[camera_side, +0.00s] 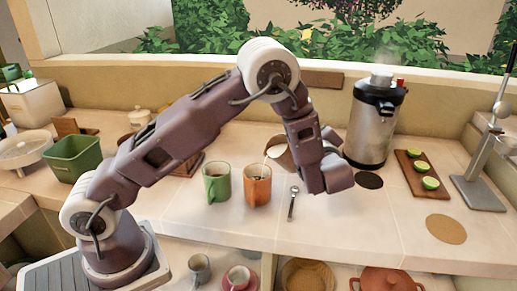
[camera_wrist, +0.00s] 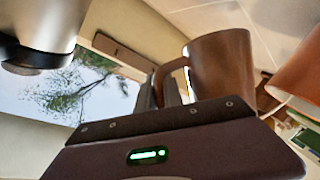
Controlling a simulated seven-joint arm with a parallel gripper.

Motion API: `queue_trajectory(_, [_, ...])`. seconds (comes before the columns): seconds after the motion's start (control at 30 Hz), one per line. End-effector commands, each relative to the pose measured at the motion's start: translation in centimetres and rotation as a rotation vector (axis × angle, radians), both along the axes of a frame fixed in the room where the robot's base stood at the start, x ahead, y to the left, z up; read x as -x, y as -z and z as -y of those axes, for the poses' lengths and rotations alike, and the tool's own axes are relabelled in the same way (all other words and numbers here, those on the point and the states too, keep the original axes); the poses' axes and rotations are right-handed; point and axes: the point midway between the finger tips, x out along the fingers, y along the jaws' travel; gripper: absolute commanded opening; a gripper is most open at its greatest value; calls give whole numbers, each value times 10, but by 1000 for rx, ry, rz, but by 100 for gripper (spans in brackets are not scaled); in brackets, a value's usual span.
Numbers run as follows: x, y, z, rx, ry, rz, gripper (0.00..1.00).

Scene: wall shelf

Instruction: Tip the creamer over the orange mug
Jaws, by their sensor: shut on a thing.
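The creamer (camera_side: 280,153) is tilted in the air, its mouth toward the orange mug (camera_side: 257,188) just below and to its left. A thin white stream runs down from it at the orange mug. The orange mug stands upright on the counter. In the wrist view the creamer (camera_wrist: 222,68) shows brown, with its handle at my gripper (camera_wrist: 168,90). My gripper is shut on that handle; its fingers are partly hidden there. The orange mug (camera_wrist: 301,76) shows at the right edge of the wrist view, with the pale stream (camera_wrist: 276,107) beside it.
A green mug (camera_side: 216,186) stands close left of the orange mug. A spoon (camera_side: 292,203) lies to its right. A steel dispenser (camera_side: 375,122) stands behind, right of my gripper, near a dark coaster (camera_side: 369,180) and a board (camera_side: 422,174) with limes. The front right counter is mostly clear.

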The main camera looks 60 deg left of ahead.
Motion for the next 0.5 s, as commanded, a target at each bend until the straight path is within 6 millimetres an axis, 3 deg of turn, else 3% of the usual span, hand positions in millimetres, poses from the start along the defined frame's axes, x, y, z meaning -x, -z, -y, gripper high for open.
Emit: queue_trajectory(0.5, [3,-7,0,3,2,49,0])
